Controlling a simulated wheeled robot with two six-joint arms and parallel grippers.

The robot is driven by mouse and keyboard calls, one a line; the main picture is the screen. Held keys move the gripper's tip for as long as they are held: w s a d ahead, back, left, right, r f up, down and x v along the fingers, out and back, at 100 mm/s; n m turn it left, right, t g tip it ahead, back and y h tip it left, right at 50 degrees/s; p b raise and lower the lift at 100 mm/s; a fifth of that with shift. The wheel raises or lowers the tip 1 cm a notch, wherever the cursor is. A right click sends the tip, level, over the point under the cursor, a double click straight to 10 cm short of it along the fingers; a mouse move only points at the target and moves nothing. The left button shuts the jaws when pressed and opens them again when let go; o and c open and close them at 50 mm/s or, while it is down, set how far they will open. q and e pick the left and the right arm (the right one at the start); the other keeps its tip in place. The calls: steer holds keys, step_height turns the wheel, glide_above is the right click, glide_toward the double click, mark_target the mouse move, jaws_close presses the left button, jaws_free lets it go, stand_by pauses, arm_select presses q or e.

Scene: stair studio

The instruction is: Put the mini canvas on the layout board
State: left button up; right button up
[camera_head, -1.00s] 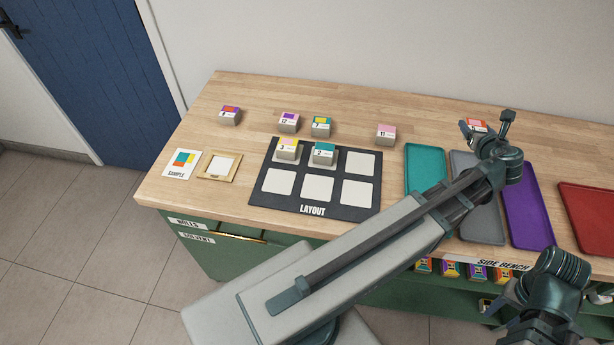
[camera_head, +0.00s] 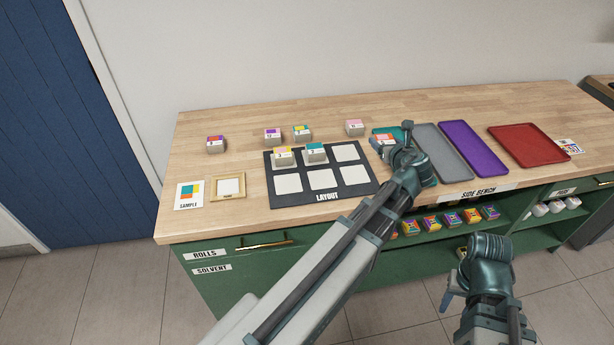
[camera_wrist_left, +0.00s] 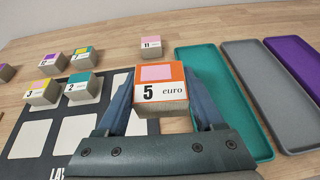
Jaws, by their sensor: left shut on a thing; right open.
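My left gripper (camera_wrist_left: 162,118) is shut on a mini canvas (camera_wrist_left: 160,88) with an orange and pink top and a "5 euro" label. In the head view this canvas (camera_head: 381,138) is partly hidden by my left wrist, between the layout board and the teal tray. The black layout board (camera_head: 380,186) has two rows of white squares. Canvas 3 (camera_head: 283,156) and canvas 2 (camera_head: 315,152) stand on its back-row left and middle squares. The back-right square (camera_head: 347,152) and the front squares are bare. My right gripper (camera_head: 447,296) is open and empty, low in front of the bench.
Several other canvases stand behind the board, including a pink one (camera_head: 355,127) and a purple one (camera_head: 272,136). A sample card (camera_head: 189,194) and a framed square (camera_head: 229,186) lie left. Teal, grey (camera_head: 441,150), purple (camera_head: 472,148) and red trays (camera_head: 530,145) lie right.

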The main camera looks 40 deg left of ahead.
arm_select(q)
steer(key=shift+n+g+y, duration=0.3)
steer(key=shift+n+g, duration=0.1)
steer(key=s+f+b, duration=0.1)
steer(key=s, duration=0.1)
steer(key=s+f+b, duration=0.1)
steer(key=s+f, duration=0.1)
steer(key=s, duration=0.1)
steer(key=s+f+b, duration=0.1)
steer(key=s+b, duration=0.1)
steer(key=shift+s+d+f, duration=0.15)
steer(key=shift+d+f, duration=0.05)
steer(key=shift+d, duration=0.05)
steer(key=shift+s, duration=0.3)
steer(key=shift+w+a+r, duration=0.1)
steer(key=shift+w+a, duration=0.1)
steer(key=shift+w, duration=0.05)
steer(key=b, duration=0.1)
glide_above(345, 153)
steer(key=shift+s+d+f, duration=0.1)
steer(key=shift+d+f, duration=0.3)
steer(key=shift+f, duration=0.3)
steer(key=f+b, duration=0.3)
steer(key=b, duration=0.1)
steer(key=shift+w+a+f, duration=0.2)
steer(key=shift+a+f, duration=0.2)
steer(key=shift+r, duration=0.15)
